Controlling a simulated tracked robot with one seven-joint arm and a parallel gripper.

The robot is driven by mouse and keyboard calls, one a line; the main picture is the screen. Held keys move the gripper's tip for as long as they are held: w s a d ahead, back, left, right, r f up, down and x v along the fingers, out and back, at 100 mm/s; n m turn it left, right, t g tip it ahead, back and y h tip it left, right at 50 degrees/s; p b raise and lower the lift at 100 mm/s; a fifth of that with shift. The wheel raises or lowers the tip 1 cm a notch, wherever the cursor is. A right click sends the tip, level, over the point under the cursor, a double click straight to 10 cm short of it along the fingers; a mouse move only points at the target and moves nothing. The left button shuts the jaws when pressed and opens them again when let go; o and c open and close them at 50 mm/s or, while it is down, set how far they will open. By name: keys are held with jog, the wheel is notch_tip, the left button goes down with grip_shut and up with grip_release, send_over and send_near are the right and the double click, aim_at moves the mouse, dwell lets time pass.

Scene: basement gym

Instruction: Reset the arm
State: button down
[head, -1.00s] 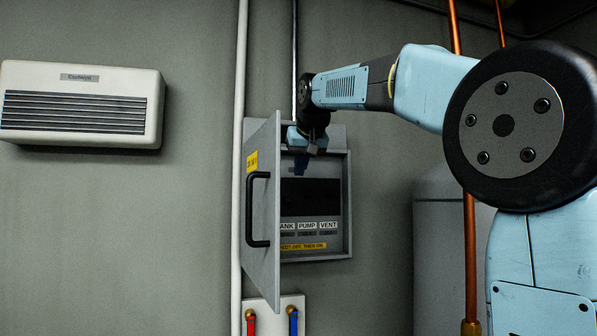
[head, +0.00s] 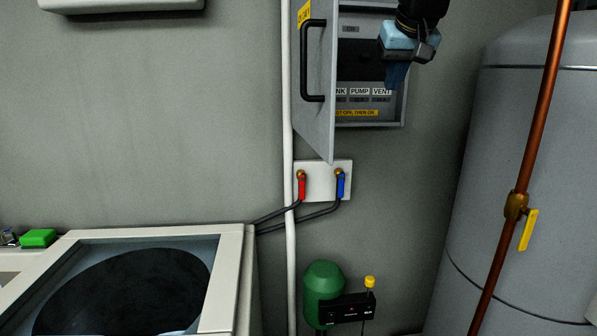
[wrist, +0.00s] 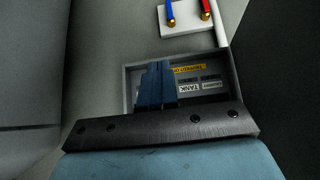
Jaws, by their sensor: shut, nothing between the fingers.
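My gripper (head: 397,77) is shut and empty, with its blue fingers pointing down in front of the right side of an open grey wall panel (head: 392,112). In the wrist view the shut fingers (wrist: 158,80) overlap the panel box (wrist: 128,90); no contact can be made out. The panel door (head: 312,110), with a black handle, stands swung out to the left of the box. Labels inside read PUMP and VENT, with TANK partly hidden in the head view. My gripper and the upper box edge hide part of the interior.
Below the panel, a white plate (head: 321,190) carries red (head: 302,188) and blue (head: 341,186) valve levers. A washer-like machine (head: 238,275) stands lower left. A grey tank (head: 500,150) and copper pipe (head: 540,120) stand right. A green canister (head: 323,290) is below.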

jog(key=s+d+f+g, duration=0.1)
jog(key=s+d+f, duration=0.1)
jog(key=s+f, duration=0.8)
jog(key=s+d+f+g, duration=0.1)
jog(key=s+d+f, duration=0.1)
jog(key=s+f, duration=0.8)
notch_tip(320, 180, down, 3)
jog(key=shift+d+f+m, duration=0.2)
jog(key=shift+m, duration=0.2)
